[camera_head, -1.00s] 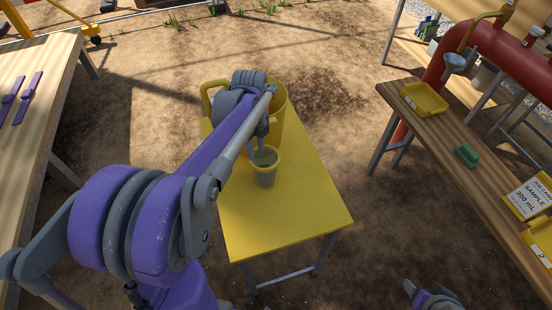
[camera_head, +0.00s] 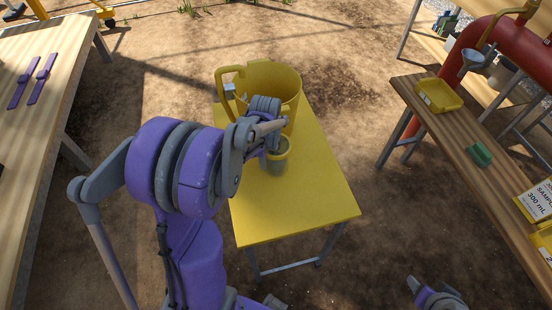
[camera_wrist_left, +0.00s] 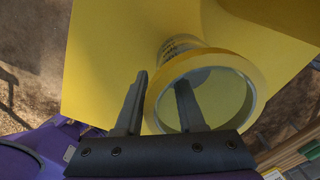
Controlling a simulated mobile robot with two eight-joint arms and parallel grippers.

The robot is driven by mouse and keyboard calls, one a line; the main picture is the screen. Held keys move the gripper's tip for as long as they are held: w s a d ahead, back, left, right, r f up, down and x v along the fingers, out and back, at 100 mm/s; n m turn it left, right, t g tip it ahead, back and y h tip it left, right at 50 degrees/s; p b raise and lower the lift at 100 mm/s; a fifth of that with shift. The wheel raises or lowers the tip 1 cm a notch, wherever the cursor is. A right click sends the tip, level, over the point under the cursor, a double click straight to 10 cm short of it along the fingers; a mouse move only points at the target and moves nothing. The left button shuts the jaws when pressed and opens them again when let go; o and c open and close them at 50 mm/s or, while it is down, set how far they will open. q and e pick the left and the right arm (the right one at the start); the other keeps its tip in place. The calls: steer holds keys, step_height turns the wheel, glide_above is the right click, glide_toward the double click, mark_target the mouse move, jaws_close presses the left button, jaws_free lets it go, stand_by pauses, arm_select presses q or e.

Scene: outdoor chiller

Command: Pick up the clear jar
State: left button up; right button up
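The clear jar (camera_head: 277,163), see-through with a yellow rim, stands upright on the yellow table (camera_head: 295,215), in front of the big yellow jug (camera_head: 262,85). My left gripper (camera_head: 269,152) is at the jar's top left, partly hidden by its own arm. In the left wrist view the gripper (camera_wrist_left: 160,95) is open. One finger is outside the rim of the jar (camera_wrist_left: 253,75), and the other crosses the jar's mouth. I cannot tell whether either finger touches it. My right gripper (camera_head: 430,295) is only partly in view at the bottom, its fingers unclear.
A wooden bench (camera_head: 450,130) at right holds a yellow tray (camera_head: 438,95), a green block (camera_head: 479,155) and a sample sign (camera_head: 538,201). A red pipe (camera_head: 490,50) stands behind it. A wooden table (camera_head: 30,130) at left holds purple strips. The yellow table's front is clear.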

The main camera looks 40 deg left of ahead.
arm_select(q)
jaws_close()
stand_by(1.4)
